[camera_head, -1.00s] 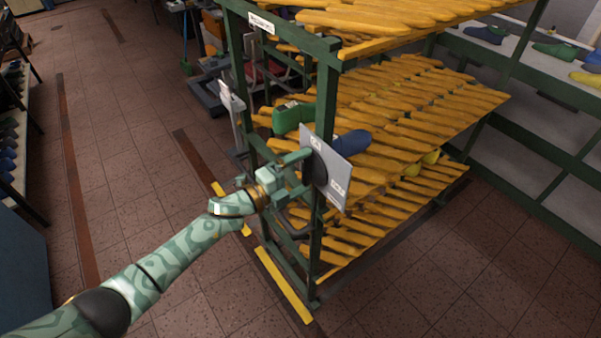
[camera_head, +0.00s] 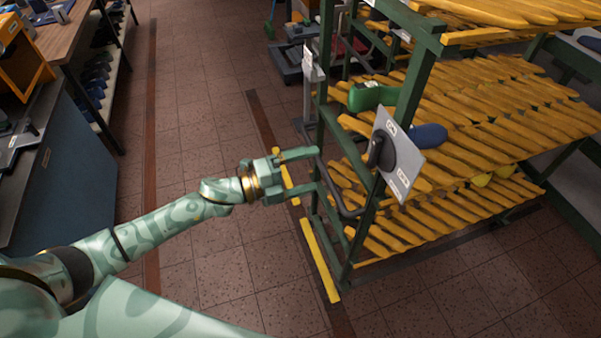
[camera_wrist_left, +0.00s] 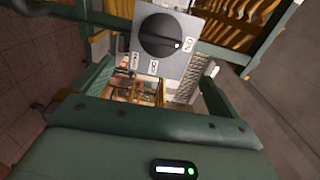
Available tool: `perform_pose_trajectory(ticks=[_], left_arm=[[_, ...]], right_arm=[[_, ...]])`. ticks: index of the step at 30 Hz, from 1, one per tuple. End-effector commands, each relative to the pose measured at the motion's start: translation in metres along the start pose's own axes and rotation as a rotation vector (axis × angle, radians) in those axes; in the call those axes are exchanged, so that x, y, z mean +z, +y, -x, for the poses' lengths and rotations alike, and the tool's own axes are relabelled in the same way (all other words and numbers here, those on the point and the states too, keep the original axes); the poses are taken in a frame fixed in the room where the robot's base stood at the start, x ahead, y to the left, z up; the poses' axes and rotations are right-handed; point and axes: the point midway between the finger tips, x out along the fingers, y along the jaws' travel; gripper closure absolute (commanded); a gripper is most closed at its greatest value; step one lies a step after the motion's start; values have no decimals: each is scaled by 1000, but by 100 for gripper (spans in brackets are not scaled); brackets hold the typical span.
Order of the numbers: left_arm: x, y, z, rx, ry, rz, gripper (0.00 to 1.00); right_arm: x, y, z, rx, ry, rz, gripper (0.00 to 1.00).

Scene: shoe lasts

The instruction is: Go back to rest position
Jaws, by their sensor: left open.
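My left gripper (camera_head: 306,177) is open and empty, a little to the left of the rack's green post in the head view. A grey panel with a black rotary knob (camera_head: 381,153) is fixed at the rack's near corner, to the right of the gripper and apart from it. In the left wrist view the same knob (camera_wrist_left: 160,36) shows on its plate at the top, beyond the gripper. My right gripper is not in view.
The green rack (camera_head: 412,80) with yellow slatted shelves stands at the right, holding a green shoe last (camera_head: 371,96) and a blue one (camera_head: 428,135). A blue cabinet (camera_head: 70,170) and a workbench stand at the left. Tiled floor between them is clear.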

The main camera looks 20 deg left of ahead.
Motion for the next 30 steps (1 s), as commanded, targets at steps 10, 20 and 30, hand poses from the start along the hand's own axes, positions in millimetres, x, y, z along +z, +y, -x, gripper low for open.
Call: perform_pose_trajectory(ticks=[10,20,30], left_arm=[[0,-1,12,0,0,-1,0],[0,0,11,0,0,4,0],[106,132,79,171,-553,495,0]], right_arm=[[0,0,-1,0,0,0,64],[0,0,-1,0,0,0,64],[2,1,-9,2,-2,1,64]])
